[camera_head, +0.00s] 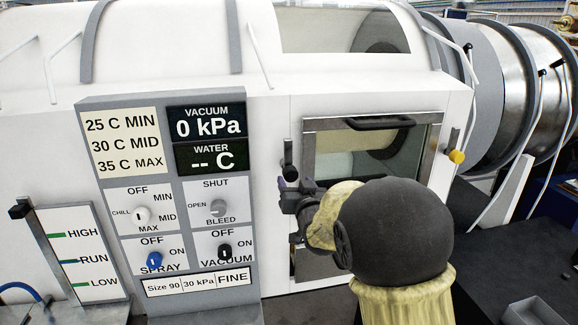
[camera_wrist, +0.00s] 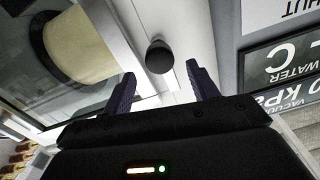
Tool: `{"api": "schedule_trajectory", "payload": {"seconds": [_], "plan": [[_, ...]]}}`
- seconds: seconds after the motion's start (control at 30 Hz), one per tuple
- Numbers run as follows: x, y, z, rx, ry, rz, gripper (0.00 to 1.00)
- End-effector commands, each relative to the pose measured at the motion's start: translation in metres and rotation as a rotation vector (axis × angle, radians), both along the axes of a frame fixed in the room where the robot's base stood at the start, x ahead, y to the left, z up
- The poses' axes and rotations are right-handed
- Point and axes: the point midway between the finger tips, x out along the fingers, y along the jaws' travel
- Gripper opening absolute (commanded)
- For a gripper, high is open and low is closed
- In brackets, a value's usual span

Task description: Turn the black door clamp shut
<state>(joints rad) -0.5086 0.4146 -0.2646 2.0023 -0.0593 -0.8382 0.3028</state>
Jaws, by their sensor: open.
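The black door clamp (camera_head: 289,160) stands upright on the white housing, at the left edge of the door (camera_head: 310,160). In the wrist view the round end of the black clamp (camera_wrist: 159,56) shows ahead of my gripper, in line with the gap between the fingers. My gripper (camera_head: 289,191) is just below the clamp in the head view. In the wrist view my gripper (camera_wrist: 163,88) has its two purple fingers apart, with nothing held between them. My arm hides the lower part of the door. I cannot tell whether a finger touches the clamp.
The door has a black bar handle (camera_head: 380,122) along its top and a yellow-tipped knob (camera_head: 456,156) at its right. Left of the clamp is a grey control panel (camera_head: 254,100) with several knobs and two displays. A black-ended lever (camera_head: 20,208) stands at far left.

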Motion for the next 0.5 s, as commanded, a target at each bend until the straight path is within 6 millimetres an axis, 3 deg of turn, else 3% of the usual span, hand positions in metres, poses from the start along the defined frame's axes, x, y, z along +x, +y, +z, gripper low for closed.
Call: {"api": "schedule_trajectory", "payload": {"seconds": [0.5], "plan": [[0.069, 0.022, 0.002, -0.001, -0.001, 0.0, 0.59]]}}
